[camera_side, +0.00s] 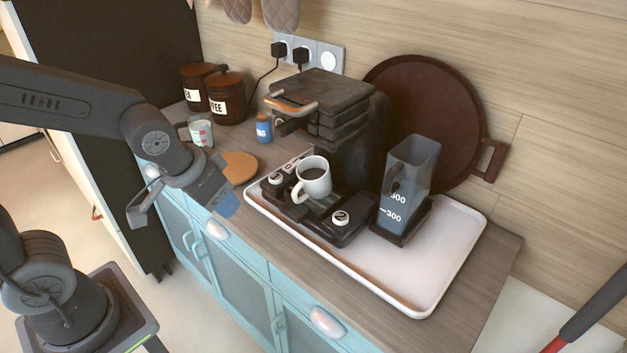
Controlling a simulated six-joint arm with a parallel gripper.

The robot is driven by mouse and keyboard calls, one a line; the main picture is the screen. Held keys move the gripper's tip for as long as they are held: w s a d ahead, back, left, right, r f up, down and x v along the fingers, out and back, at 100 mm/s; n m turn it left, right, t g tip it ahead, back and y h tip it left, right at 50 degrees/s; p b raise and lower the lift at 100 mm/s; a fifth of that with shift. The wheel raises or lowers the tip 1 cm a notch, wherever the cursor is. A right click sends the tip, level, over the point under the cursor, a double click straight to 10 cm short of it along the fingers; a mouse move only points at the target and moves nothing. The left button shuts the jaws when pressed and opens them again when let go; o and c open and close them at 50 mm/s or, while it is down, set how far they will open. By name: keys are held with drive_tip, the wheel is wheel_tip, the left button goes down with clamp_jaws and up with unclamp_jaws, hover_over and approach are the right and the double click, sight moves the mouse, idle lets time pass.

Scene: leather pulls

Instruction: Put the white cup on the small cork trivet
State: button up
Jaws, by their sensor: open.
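The white cup (313,178) stands upright on the black base of the coffee machine, under its spout. It holds dark liquid, and its handle points to the lower left. The small round cork trivet (240,167) lies flat on the wooden counter, left of the white tray; my gripper partly hides its left edge. My gripper (225,204) is open and empty, with bluish tips pointing down near the counter's front edge. It is in front of the trivet in the picture and left of the cup, apart from the cup.
The coffee machine (322,97) and a measuring jug (410,180) stand on the white tray (433,280). A glass (201,131), a blue can (263,128) and brown canisters (226,97) stand behind the trivet. A round dark tray (437,92) leans on the wall.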

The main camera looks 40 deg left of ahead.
sight(291, 192)
wheel_tip(291, 192, down, 6)
drive_tip(key=w+d, duration=0.2)
drive_tip(key=shift+g, duration=0.3)
drive_tip(key=w, duration=0.4)
drive_tip(key=w+f, duration=0.1)
drive_tip(key=w, duration=0.8)
drive_tip(key=shift+a+f, duration=0.25)
drive_tip(key=shift+f, duration=0.05)
drive_tip(key=shift+w+f, duration=0.2)
drive_tip(key=shift+f, duration=0.25)
drive_tip(key=shift+c, duration=0.3)
clamp_jaws()
